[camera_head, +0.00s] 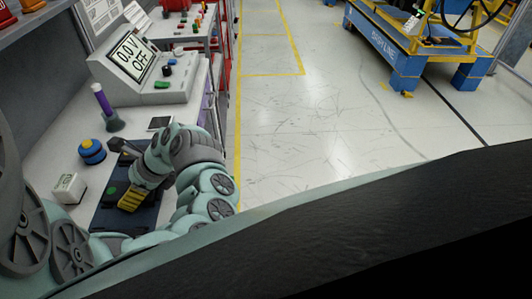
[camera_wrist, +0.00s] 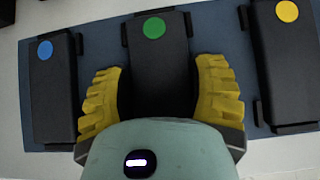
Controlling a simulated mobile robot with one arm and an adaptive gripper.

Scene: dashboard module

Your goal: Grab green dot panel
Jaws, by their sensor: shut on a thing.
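The green dot panel (camera_wrist: 155,60) is a dark block with a round green dot near its far end, in the middle of the wrist view. The yellow ribbed fingers of my gripper (camera_wrist: 160,95) are shut on its two long sides. In the head view my gripper (camera_head: 131,198) is over the dark blue mat, and a green dot (camera_head: 112,192) shows beside it. Part of the panel is hidden by my gripper and wrist. A blue dot panel (camera_wrist: 50,95) lies to the left and a yellow dot panel (camera_wrist: 288,60) to the right.
The panels lie on a blue mat (camera_wrist: 215,30) on the white bench. Near it are a white box (camera_head: 69,188), a blue and yellow knob (camera_head: 92,151) and a purple-handled tool (camera_head: 104,104). A meter (camera_head: 145,75) stands behind.

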